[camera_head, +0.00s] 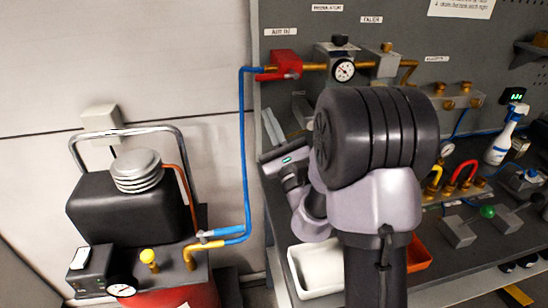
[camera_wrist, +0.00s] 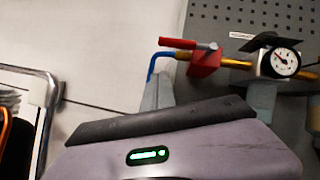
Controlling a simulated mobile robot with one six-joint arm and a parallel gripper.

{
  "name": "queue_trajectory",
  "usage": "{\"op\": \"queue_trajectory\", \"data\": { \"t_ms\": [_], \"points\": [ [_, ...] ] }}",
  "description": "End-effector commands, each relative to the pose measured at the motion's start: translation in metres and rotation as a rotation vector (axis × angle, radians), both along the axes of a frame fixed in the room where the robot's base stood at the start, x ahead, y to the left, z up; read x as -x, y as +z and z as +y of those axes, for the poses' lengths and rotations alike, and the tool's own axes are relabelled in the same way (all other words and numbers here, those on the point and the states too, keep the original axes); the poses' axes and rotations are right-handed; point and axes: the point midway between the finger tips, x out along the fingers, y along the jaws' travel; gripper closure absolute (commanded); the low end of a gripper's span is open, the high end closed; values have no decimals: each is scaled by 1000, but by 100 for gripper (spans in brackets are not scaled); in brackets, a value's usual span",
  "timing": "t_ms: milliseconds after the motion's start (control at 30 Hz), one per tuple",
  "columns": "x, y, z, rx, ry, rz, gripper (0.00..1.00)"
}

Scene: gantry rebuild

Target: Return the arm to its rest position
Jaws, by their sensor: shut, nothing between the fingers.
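My gripper (camera_head: 271,122) is in the head view at the left edge of the bench, in front of the grey panel. Its two light grey fingers lie together and point upward, with nothing between them. They also show in the wrist view (camera_wrist: 157,90), rising behind the dark edge of the gripper body with its green light. My arm is folded up close to the head camera, its large black joint and pale mauve links covering the middle of the picture. The fingers appear below the red valve (camera_head: 284,65); I cannot tell the gap between them.
A pressure gauge (camera_head: 343,70) and brass fittings are on the panel. A blue hose (camera_head: 244,150) runs down to the compressor (camera_head: 130,210) at left. A white bin (camera_head: 316,268) and an orange bin (camera_head: 418,255) flank my arm. A spray bottle (camera_head: 502,138) stands at right.

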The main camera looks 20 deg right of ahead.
Motion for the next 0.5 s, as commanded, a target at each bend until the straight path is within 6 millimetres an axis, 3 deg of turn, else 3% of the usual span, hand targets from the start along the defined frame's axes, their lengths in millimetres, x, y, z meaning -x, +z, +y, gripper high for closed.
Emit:
{"op": "queue_trajectory", "data": {
  "t_ms": [100, 233, 500],
  "points": [
    [30, -22, 6, -3, -1, 1, 100],
    [54, -38, 10, -3, -1, 0, 100],
    [68, -41, 15, 1, 5, -1, 100]
  ]
}}
